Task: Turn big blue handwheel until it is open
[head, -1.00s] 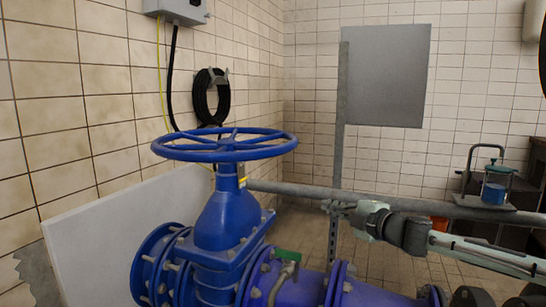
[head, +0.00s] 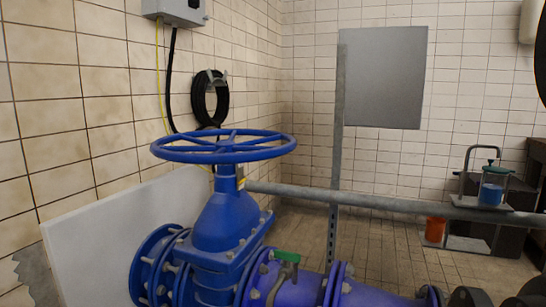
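The big blue handwheel (head: 224,147) lies level on top of the blue gate valve (head: 228,225) left of the middle in the head view. Its rim and spokes show whole, and nothing touches it. Neither of my grippers shows in the head view now.
A grey horizontal rail (head: 390,204) and an upright post (head: 336,170) stand right of the valve. A small green lever (head: 287,257) sits on the blue pipe (head: 360,295). A white panel (head: 90,235) leans behind the valve at left. An orange container (head: 435,230) stands at the right.

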